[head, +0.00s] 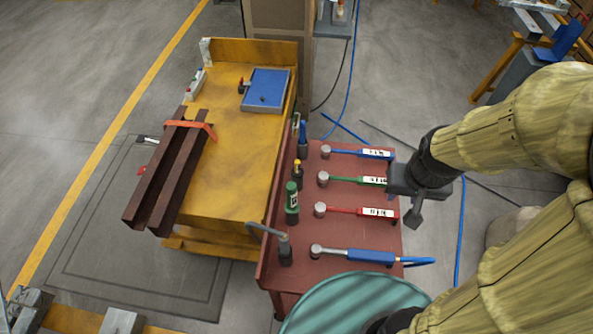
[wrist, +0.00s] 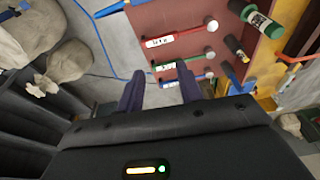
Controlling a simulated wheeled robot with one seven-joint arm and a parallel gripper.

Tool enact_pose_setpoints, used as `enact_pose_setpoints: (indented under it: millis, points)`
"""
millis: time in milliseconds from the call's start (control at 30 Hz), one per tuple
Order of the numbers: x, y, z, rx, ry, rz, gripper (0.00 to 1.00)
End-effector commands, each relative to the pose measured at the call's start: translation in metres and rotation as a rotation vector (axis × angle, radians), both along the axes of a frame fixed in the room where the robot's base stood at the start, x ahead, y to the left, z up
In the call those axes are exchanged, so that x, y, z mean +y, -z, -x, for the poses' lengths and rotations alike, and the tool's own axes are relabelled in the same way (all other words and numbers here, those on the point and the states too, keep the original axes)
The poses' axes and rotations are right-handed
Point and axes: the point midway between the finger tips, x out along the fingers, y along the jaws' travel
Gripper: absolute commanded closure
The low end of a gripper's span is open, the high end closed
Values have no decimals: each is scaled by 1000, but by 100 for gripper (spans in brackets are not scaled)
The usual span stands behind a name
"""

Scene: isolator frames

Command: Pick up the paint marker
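A small black cylinder with a yellow top (head: 298,172), which looks like the paint marker, stands upright on the red table (head: 340,232) near its left edge. It also shows in the wrist view (wrist: 236,46), at the upper right. A green bottle (head: 292,203) stands just in front of it, and a blue-topped item (head: 303,138) stands behind it. My gripper (head: 408,208) is at the table's right edge, across the coloured-handled tools from the marker. In the wrist view, the two fingers (wrist: 159,86) are apart with nothing held between them.
Labelled tools with blue (head: 360,153), green (head: 358,180) and red (head: 362,211) handles lie between gripper and marker. A blue-handled tool (head: 362,256) and a grey-handled item (head: 285,252) are nearer. A yellow bench (head: 235,130) adjoins on the left. A teal drum (head: 350,305) stands in front.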

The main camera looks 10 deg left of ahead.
Motion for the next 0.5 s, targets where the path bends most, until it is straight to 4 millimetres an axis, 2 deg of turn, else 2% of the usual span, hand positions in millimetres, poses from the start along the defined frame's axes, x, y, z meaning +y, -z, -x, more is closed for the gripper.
enact_pose_setpoints:
  millis: [33,67,167,300,367,500]
  points:
    - [0,0,0,0,0,0,62]
    - [0,0,0,0,0,0,57]
    - [3,1,-5,2,-16,3,57]
    - [17,8,-30,15,-94,15,57]
    - [30,12,-47,25,-159,24,57]
    - [77,26,-93,52,-346,42,57]
